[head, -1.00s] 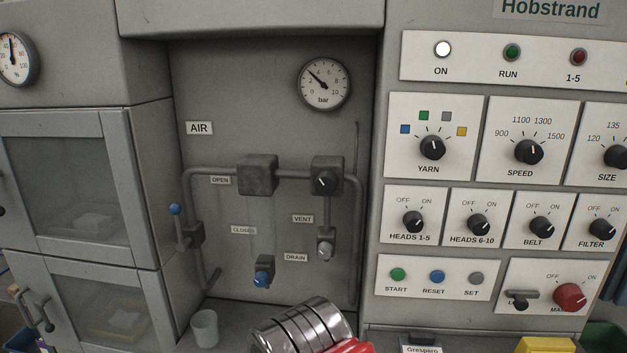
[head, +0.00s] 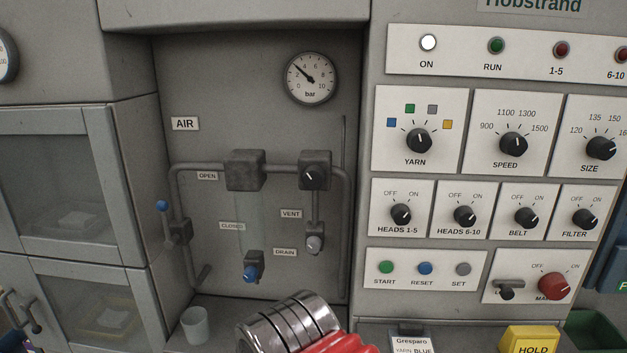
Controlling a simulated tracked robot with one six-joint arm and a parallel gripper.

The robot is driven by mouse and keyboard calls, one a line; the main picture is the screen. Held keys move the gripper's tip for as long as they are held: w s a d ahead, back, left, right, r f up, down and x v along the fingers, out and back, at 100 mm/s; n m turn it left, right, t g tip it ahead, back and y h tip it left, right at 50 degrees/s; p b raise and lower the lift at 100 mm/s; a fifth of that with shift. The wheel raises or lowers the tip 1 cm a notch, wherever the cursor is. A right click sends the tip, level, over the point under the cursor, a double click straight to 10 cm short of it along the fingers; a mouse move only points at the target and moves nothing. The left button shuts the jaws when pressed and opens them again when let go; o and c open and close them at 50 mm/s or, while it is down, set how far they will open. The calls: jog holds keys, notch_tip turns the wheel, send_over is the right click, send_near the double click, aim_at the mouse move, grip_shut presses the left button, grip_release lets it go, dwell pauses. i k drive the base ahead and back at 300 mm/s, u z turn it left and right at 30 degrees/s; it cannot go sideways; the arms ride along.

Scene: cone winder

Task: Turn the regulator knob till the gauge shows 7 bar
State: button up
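The pressure gauge (head: 311,78) is a round white dial marked in bar, high on the grey back panel of the recess. Its dark needle points up and left, between 2 and 4, at roughly 3 bar. The regulator knob (head: 310,176) is a small black knob with a white pointer mark, on a dark block in the pipe below the gauge. Its mark tilts to the upper left. Nothing touches the knob. A banded metal and red part of my arm shows at the bottom edge, well below the knob. My gripper's fingers are not visible.
A blue-tipped lever (head: 163,206) stands left of the pipes. A vent knob (head: 315,244) and a blue drain knob (head: 251,273) sit below. A pale cup (head: 195,325) stands on the ledge. The control panel (head: 474,100) borders the recess on the right. Space before the regulator is clear.

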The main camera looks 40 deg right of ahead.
aim_at(314, 176)
jog(key=u, duration=0.2)
jog(key=k, duration=0.55)
jog(key=u, duration=0.55)
jog(key=k, duration=0.75)
jog(key=u, duration=0.2)
jog(key=i, duration=0.9)
jog(key=z, duration=0.15)
